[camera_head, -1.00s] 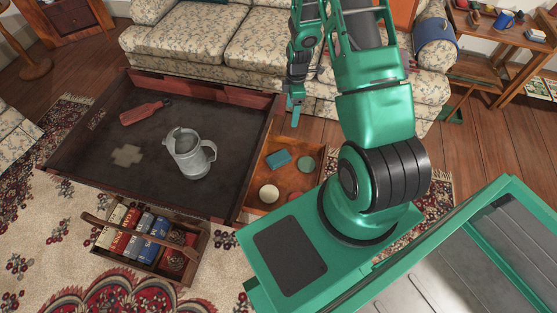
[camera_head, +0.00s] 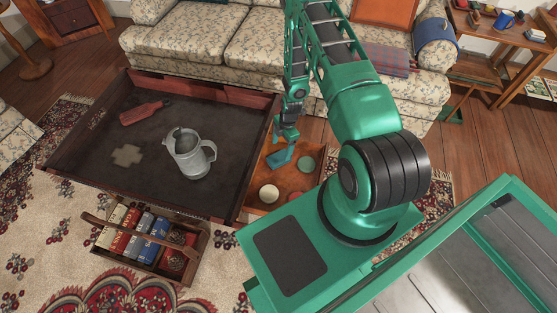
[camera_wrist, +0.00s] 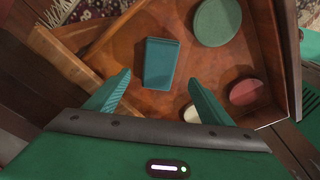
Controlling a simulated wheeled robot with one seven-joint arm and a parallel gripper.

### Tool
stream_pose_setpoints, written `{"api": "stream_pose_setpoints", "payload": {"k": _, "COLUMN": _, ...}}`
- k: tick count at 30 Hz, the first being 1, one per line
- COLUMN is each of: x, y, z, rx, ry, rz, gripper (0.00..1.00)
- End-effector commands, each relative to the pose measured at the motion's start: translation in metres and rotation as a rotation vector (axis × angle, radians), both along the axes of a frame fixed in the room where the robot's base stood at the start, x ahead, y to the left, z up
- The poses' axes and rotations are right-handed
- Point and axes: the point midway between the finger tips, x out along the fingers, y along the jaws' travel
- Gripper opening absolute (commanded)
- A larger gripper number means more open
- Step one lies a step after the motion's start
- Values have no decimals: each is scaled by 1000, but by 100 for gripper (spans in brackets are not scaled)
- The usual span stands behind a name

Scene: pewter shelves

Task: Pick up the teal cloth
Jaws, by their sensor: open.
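The teal cloth (camera_wrist: 161,63) is a small folded rectangle lying flat in a wooden drawer (camera_wrist: 125,55). In the head view the cloth (camera_head: 276,159) is partly covered by my gripper. My gripper (camera_head: 284,152) reaches down over the drawer from above. In the wrist view my gripper (camera_wrist: 157,92) is open, its two teal fingers spread wide. The cloth lies ahead of the fingertips, roughly centred between them, with nothing held. How high the fingertips are above it I cannot tell exactly.
The drawer also holds a green round item (camera_wrist: 217,21), a reddish round item (camera_wrist: 247,93) and a cream round item (camera_head: 268,194). The drawer walls surround them.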

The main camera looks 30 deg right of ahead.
Motion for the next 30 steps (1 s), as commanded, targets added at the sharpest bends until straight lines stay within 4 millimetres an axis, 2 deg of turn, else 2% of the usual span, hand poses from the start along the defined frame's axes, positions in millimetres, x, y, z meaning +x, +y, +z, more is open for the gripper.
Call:
{"api": "stream_pose_setpoints", "payload": {"k": 8, "x": 0, "y": 2, "z": -18, "rx": 0, "ry": 0, "rz": -1, "gripper": 75}}
{"api": "stream_pose_setpoints", "payload": {"k": 18, "x": 2, "y": 9, "z": -59, "rx": 1, "ry": -1, "rz": -1, "gripper": 75}}
{"api": "stream_pose_setpoints", "payload": {"k": 27, "x": 2, "y": 10, "z": -63, "rx": 0, "ry": -1, "rz": -1, "gripper": 75}}
{"api": "stream_pose_setpoints", "payload": {"k": 29, "x": 2, "y": 10, "z": -63, "rx": 0, "ry": -1, "rz": -1, "gripper": 63}}
{"api": "stream_pose_setpoints", "payload": {"k": 30, "x": 2, "y": 10, "z": -63, "rx": 0, "ry": -1, "rz": -1, "gripper": 54}}
